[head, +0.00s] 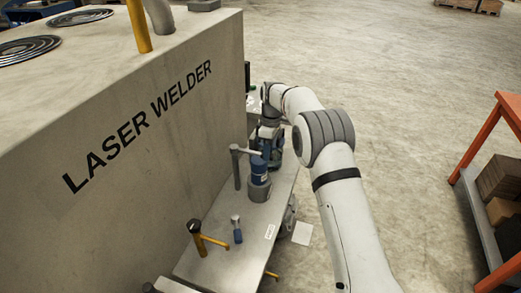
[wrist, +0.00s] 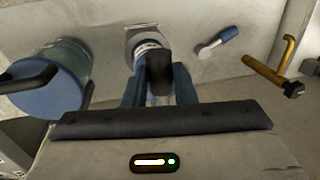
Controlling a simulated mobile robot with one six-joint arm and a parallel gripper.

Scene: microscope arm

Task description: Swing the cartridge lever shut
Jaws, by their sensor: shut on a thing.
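A blue-green cylinder with a dark handle (wrist: 60,78) stands close to my gripper. The laser welder (head: 130,130) walls the left side. Open floor lies to the right.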

